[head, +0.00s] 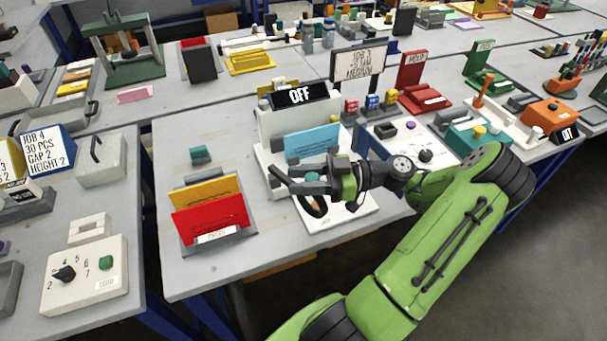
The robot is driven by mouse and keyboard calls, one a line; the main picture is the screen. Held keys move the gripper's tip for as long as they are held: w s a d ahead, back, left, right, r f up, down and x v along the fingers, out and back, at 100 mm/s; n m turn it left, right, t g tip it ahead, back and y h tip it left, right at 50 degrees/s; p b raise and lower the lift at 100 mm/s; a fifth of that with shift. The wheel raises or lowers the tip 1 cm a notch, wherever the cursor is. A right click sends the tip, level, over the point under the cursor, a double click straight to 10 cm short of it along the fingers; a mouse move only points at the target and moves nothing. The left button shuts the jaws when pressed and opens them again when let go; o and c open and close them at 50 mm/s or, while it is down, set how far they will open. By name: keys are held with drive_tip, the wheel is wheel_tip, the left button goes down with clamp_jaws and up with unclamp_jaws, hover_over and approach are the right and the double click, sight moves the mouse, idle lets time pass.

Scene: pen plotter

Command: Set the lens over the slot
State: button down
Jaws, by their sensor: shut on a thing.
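The lens (316,208) appears as a dark ring low in front of the white machine, just below my gripper. My gripper (296,180) reaches in from the right, in front of the machine. Its jaws are shut on a small teal part (312,177), which seems to belong to the lens; the fingers hide much of the join. The white machine (268,130) has a black display reading OFF (300,95) and a light-blue sheet (313,143) standing upright in it. I cannot make out the slot; my gripper and the lens cover part of the machine's base (352,218).
A rack with red (210,218) and yellow sheets stands left of the machine. A teal block (201,154) lies behind it. A white panel with a dark knob (425,155) and a job sign (358,62) stand to the right and behind.

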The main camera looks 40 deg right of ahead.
drive_tip(key=shift+a, duration=0.1)
drive_tip(key=c, duration=0.8)
unclamp_jaws()
drive_tip(key=shift+p+v, duration=2.7)
drive_tip(key=shift+v, duration=5.2)
